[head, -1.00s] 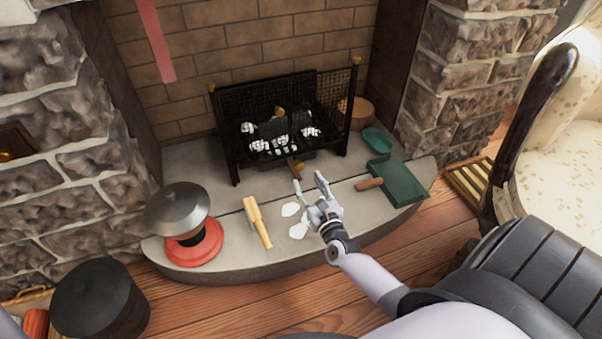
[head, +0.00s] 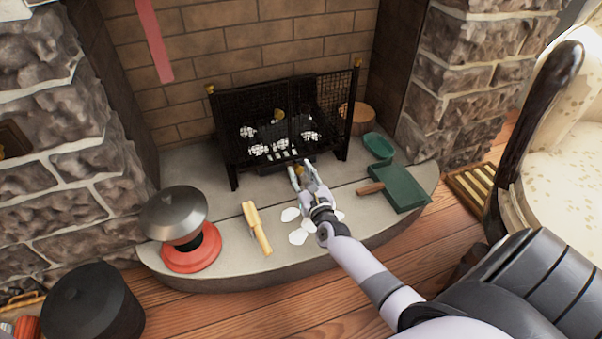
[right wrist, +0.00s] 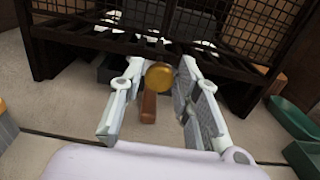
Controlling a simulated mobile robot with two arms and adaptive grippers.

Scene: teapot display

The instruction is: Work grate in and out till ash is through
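The black fire grate (head: 232,150) stands in the fireplace with white, ashy lumps (head: 310,136) in it. A brown handle (right wrist: 148,108) and a round brass knob (right wrist: 158,76) show below its front in the right wrist view. My right gripper (head: 300,174) is at the grate's lower front. In the right wrist view the fingers (right wrist: 162,88) are apart, one on each side of the knob and handle, with gaps visible. Whether the handle and knob are joined is unclear. My left gripper is not in view.
Pale flakes (head: 290,214) lie on the hearth (head: 215,215) beneath my right arm. A brush (head: 256,227) and a red-based stand with a metal lid (head: 175,212) are left. A green dustpan (head: 398,188) and green dish (head: 379,146) are right. A black pot (head: 92,302) stands lower left.

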